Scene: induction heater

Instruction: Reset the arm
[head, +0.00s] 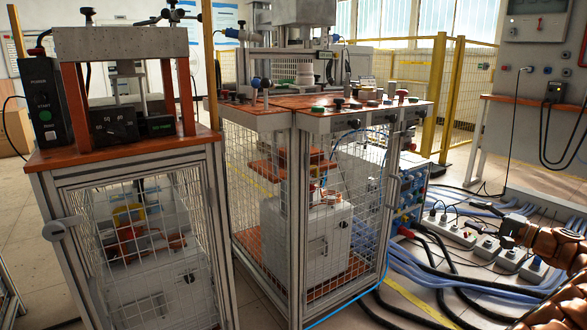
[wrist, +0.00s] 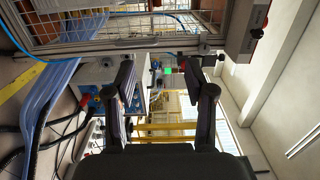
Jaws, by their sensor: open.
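My gripper (wrist: 168,70) shows in the wrist view with its two dark fingers wide apart. Nothing is between the fingers, so it is open and empty. The wrist view is turned on its side, with the mesh-walled workstation (wrist: 120,32) beyond the fingertips. I see no contact between the fingers and anything.
In the head view, a caged workstation (head: 297,215) with buttons on top stands in the middle. A second caged bench (head: 130,160) stands at left. Cables (head: 440,270) and power sockets (head: 487,247) lie on the floor at right. Yellow fencing (head: 440,85) stands behind.

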